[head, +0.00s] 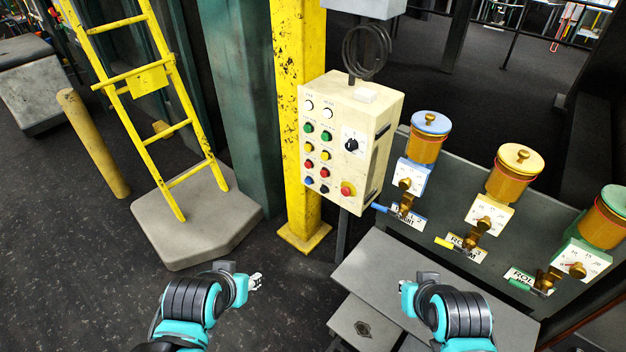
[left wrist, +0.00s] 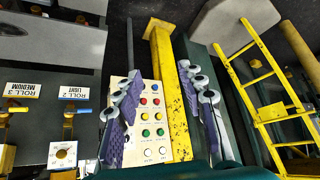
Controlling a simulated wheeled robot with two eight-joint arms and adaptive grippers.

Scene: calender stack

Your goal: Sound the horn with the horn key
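The cream control box (head: 340,130) hangs in front of the yellow post. Its front carries two columns of buttons: white (head: 309,105), green (head: 326,135), red, yellow, blue (head: 309,180) and black (head: 324,188). The labels are too small to read, so I cannot tell which is the horn key. The box also shows upside down in the left wrist view (left wrist: 150,152). My left gripper (head: 255,281) is below and left of the box, apart from it; its purple fingers (left wrist: 162,62) are spread and empty. My right gripper (head: 406,300) is below and right; its fingers cannot be made out.
A black selector (head: 351,145) and a red mushroom button (head: 347,189) sit on the box's right part. The yellow post (head: 303,215) and ladder (head: 165,110) stand left. Valves with lubricator cups (head: 426,150) and a grey bench (head: 385,275) are right.

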